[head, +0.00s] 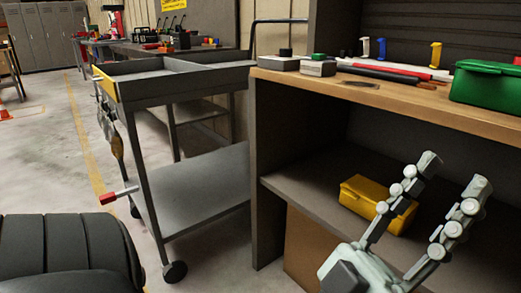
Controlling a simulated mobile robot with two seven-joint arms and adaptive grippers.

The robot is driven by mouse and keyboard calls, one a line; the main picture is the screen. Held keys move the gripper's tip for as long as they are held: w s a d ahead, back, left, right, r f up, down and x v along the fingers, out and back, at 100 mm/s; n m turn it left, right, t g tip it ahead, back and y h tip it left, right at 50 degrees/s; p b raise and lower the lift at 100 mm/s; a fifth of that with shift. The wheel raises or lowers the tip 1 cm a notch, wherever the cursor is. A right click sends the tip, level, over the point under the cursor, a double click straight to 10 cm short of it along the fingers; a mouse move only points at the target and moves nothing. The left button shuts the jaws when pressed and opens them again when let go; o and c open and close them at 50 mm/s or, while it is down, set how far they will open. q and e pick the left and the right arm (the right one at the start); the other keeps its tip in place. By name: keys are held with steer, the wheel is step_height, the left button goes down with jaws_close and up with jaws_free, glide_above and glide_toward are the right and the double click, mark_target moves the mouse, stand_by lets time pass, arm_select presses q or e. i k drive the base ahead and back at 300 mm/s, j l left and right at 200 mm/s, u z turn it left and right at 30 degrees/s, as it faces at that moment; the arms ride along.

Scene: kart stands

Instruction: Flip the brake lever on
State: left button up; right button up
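A short lever with a red grip (108,198) sticks out to the left from the near leg of a grey two-tier cart (190,190), low down above the caster. It looks like the brake lever and is close to horizontal; its on or off position cannot be told.
The wooden workbench (400,100) holds a green case (487,84) and tools; a yellow case (360,194) lies on its lower shelf. A black padded shape (65,255) fills the lower left. Clear concrete floor (50,160) lies left of the cart.

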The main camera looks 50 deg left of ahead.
mark_target(109, 198)
steer(key=u, duration=1.4)
steer(key=j+u, duration=0.25)
steer(key=u, duration=0.15)
steer(key=j+u, duration=0.2)
steer(key=u, duration=0.25)
steer(key=i+j+u, duration=0.1)
steer(key=u, duration=0.3)
steer(key=k+u, duration=0.15)
steer(key=u, duration=0.65)
steer(key=i+l, duration=0.15)
steer(key=i, duration=0.35)
